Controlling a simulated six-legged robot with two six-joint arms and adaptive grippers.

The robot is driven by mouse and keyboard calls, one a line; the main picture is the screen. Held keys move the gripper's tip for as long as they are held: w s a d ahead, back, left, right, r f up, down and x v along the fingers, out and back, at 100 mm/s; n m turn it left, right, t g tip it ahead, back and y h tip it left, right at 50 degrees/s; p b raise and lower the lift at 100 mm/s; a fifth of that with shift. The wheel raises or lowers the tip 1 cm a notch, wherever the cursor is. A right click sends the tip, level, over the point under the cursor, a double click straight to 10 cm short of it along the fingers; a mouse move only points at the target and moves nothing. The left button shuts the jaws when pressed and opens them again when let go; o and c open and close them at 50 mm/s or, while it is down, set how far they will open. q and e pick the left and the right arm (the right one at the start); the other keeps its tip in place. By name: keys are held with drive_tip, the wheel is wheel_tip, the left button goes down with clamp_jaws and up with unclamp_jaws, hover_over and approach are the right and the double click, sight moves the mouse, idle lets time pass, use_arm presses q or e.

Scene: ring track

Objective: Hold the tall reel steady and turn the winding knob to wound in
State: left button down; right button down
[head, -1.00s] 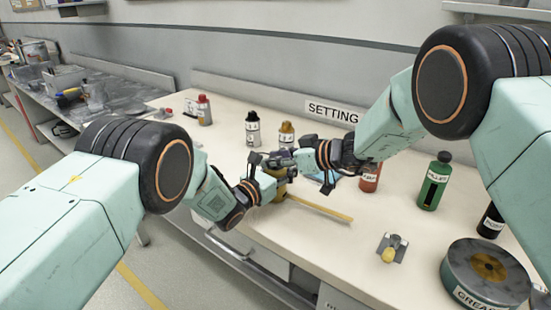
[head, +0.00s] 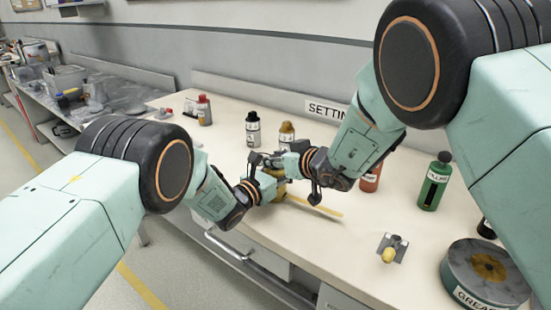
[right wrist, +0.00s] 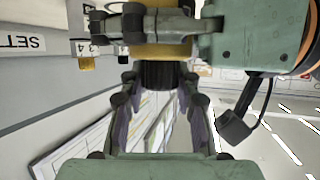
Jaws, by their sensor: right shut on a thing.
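The tall reel (head: 279,193) is a yellow body standing at the front of the bench, mostly hidden by my grippers. In the right wrist view its yellow side (right wrist: 160,50) shows with the dark ribbed winding knob (right wrist: 158,75) at its end. My left gripper (head: 268,183) comes in from the left and is shut around the reel's body; its grey finger crosses the yellow in the right wrist view. My right gripper (head: 268,160) is shut on the knob, with one finger on each side of it. The knob is hidden in the head view.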

drive_tip(key=shift+m+t+h, duration=0.3)
drive_tip(key=shift+m+h, duration=0.1)
drive_tip(key=c, duration=1.2)
unclamp_jaws()
drive_tip(key=v, duration=1.2)
